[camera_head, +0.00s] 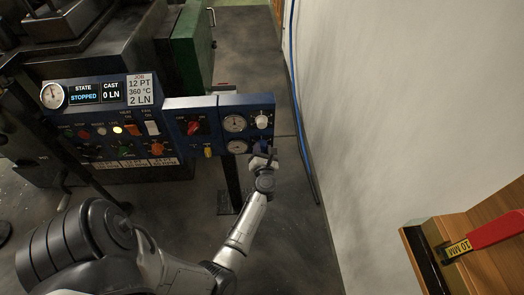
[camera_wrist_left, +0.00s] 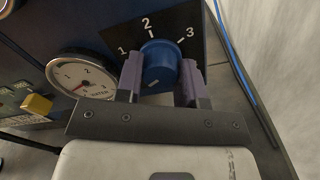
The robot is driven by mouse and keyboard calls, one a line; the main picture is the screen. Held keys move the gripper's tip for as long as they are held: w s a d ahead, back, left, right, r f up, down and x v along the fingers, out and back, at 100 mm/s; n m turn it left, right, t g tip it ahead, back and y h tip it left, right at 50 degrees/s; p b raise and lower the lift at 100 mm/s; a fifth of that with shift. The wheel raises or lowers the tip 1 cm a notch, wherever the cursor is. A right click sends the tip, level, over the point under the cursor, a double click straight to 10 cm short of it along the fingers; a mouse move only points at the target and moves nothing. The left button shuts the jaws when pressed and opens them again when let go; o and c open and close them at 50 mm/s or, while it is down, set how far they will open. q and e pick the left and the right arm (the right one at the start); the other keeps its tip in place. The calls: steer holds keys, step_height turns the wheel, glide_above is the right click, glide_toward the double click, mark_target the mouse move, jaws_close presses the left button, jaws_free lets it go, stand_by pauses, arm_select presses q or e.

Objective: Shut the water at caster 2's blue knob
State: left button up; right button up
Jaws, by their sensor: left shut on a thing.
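The blue knob (camera_wrist_left: 158,66) sits on a dark plate marked 1, 2 and 3. In the left wrist view, the purple fingers of my left gripper (camera_wrist_left: 161,76) stand on either side of it, shut on it. A pale mark shows on the knob's lower face; I cannot tell surely which number the knob points at. In the head view my left gripper (camera_head: 264,161) is at the lower right of the blue panel (camera_head: 205,102) and mostly hides the knob. The round water gauge (camera_wrist_left: 84,77) is left of the knob, its red needle low on the left. My right gripper is out of view.
A white knob (camera_head: 262,121) sits above the blue one, with gauges beside it. A yellow handle (camera_wrist_left: 37,104) and a red switch (camera_head: 193,127) are further left. The display (camera_head: 84,92) reads STOPPED. A pale wall (camera_head: 400,100) with a blue cable stands close on the right.

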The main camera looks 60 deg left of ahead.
arm_select(q)
steer(key=shift+n, duration=0.3)
steer(key=o, duration=0.9)
